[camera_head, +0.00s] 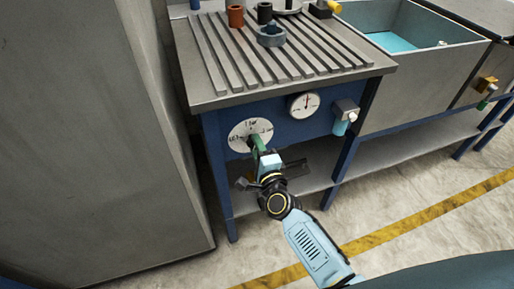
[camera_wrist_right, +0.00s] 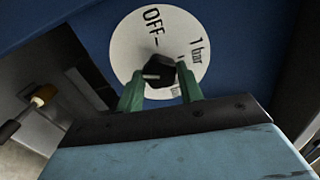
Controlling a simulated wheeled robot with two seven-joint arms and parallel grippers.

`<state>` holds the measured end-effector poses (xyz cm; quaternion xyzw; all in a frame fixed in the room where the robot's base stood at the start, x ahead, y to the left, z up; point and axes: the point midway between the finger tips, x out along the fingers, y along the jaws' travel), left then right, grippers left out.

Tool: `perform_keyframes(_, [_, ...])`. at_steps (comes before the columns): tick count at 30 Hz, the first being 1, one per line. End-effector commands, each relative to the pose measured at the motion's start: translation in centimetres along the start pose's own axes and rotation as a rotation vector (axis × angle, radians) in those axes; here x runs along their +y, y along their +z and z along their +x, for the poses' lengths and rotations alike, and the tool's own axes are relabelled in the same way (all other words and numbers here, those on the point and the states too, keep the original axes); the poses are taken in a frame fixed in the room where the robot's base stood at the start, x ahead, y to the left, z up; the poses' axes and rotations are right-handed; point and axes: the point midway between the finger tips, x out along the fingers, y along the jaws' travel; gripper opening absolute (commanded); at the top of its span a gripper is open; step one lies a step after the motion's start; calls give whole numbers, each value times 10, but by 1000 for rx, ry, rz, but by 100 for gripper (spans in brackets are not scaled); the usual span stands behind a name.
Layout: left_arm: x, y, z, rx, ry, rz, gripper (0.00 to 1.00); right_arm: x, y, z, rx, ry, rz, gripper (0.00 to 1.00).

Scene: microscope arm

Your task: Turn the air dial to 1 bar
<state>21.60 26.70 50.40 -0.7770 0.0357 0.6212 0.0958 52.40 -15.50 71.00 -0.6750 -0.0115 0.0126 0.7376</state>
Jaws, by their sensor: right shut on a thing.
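The air dial is a round white plate (camera_head: 241,138) on the blue front panel of the bench, marked "1 bar" at its top and "OFF" at its left in the head view. In the right wrist view the plate (camera_wrist_right: 126,45) has "OFF" at the top and "1 bar" at the right. A black knob (camera_wrist_right: 160,71) sits at its centre, with a pale mark on its left side; which label it points to I cannot tell. My right gripper (camera_head: 258,146) is shut on the knob, its green fingers (camera_wrist_right: 160,88) on either side. My left gripper is out of view.
A pressure gauge (camera_head: 304,105) and a small fitting with a pale blue bowl (camera_head: 343,120) are right of the dial. The slatted bench top (camera_head: 220,98) above holds several small parts. A grey cabinet (camera_head: 90,130) stands close on the left. A sink (camera_head: 430,65) is at right.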

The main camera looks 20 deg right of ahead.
Motion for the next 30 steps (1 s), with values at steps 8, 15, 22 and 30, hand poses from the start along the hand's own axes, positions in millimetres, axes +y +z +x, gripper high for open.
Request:
perform_keyframes(8, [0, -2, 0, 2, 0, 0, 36, 0, 0, 0, -1, 1, -1, 14])
perform_keyframes(15, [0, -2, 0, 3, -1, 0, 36, 0, 0, 0, 0, 1, -1, 59])
perform_keyframes(22, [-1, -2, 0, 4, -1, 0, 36, 0, 0, -1, 0, 1, -1, 59])
perform_keyframes(30, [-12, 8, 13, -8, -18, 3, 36, 0, 0, -34, -1, 4, -3, 59])
